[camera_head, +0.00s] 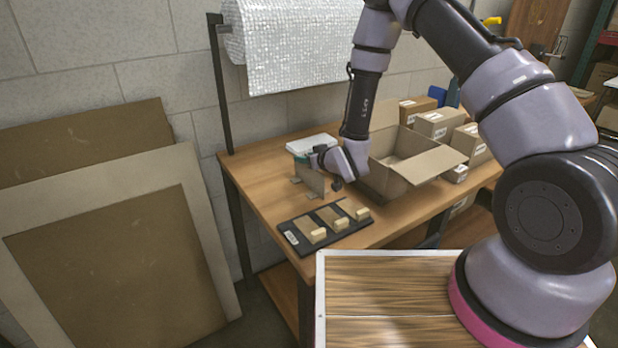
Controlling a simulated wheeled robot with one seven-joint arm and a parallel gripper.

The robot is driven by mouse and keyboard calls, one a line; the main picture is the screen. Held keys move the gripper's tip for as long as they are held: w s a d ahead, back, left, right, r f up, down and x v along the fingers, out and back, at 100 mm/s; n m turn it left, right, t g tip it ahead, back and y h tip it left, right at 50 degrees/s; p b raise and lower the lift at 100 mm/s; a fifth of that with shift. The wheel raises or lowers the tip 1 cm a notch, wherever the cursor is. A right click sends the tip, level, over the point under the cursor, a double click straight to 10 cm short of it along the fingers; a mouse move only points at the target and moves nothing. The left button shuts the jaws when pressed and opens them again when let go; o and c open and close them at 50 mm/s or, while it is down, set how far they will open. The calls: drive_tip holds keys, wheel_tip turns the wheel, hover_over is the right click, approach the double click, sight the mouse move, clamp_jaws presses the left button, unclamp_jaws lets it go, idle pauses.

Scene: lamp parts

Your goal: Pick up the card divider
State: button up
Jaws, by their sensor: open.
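The card divider appears to be the thin grey-brown upright panel (311,179) on the wooden workbench, with small grey feet at its base. My gripper (327,167) is low over the bench, right at the panel's upper right side. It is open. Its fingers are small and partly hidden by my wrist, so I cannot tell whether they are around the panel or touching it.
An open cardboard box (408,162) stands just right of my gripper. A black tray (291,233) with several wooden pieces lies in front. A white-lidded container (311,144) stands behind the panel. Several small boxes (437,124) stand at the back right.

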drive_tip(key=shift+w+a+f, duration=0.2)
drive_tip(key=shift+w+a, duration=0.05)
drive_tip(key=shift+w, duration=0.05)
drive_tip(key=shift+c, duration=0.3)
clamp_jaws()
idle(1.0)
